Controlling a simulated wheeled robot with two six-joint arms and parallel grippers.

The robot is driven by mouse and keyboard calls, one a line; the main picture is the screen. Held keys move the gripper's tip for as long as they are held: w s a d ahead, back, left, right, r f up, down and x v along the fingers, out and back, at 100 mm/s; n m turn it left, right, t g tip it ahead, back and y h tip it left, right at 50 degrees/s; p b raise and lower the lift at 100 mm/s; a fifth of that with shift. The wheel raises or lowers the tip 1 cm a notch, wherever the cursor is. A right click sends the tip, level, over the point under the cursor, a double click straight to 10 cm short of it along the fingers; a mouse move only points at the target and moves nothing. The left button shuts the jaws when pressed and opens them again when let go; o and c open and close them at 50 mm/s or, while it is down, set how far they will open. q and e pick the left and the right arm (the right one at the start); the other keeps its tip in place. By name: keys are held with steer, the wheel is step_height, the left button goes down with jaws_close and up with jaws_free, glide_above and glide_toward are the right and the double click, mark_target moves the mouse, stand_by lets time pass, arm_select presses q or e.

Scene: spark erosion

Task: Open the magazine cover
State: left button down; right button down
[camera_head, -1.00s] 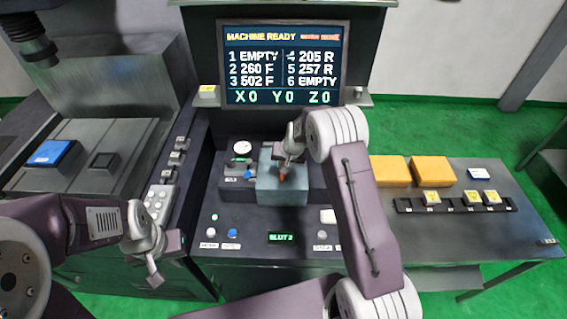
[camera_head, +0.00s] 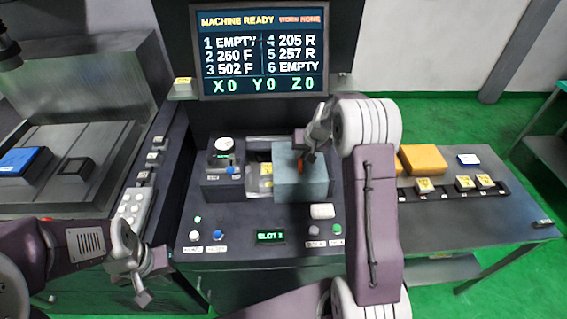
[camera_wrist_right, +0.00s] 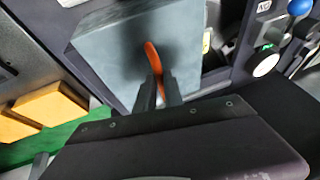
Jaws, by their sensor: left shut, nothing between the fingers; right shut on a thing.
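The magazine cover (camera_head: 312,183) is a grey-blue block-shaped lid with an orange handle (camera_head: 300,166) on the console. It stands to the right of an uncovered opening (camera_head: 262,178) in the magazine, where metal and a yellow mark show. My right gripper (camera_head: 305,156) is shut on the orange handle. In the right wrist view the handle (camera_wrist_right: 154,60) sits between the fingertips, with the cover (camera_wrist_right: 120,50) behind it. My left gripper (camera_head: 142,285) is shut and empty, at the lower left, apart from the cover.
A dial (camera_head: 224,146) and a blue knob (camera_head: 231,170) stand left of the opening. Buttons and a green slot display (camera_head: 270,236) line the console front. A screen (camera_head: 262,50) rises behind. Yellow blocks (camera_head: 423,159) and a dark holder rack (camera_head: 436,192) lie on the right table.

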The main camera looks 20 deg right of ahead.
mark_target(311, 167)
steer(key=shift+s+d+f+b, duration=0.1)
steer(key=shift+s+d+b, duration=0.1)
steer(key=shift+d, duration=0.45)
steer(key=shift+s+d+b, duration=0.15)
steer(key=shift+d+b, duration=0.05)
steer(key=shift+d, duration=0.4)
steer(key=shift+s+d, duration=0.15)
steer(key=shift+d, duration=0.4)
steer(key=c, duration=1.5)
jaws_free()
steer(key=shift+o, duration=0.2)
steer(key=shift+r, duration=0.2)
steer(key=shift+s+r, duration=0.15)
steer(key=shift+r, duration=0.2)
steer(key=b+v, duration=0.1)
steer(key=v, duration=0.7)
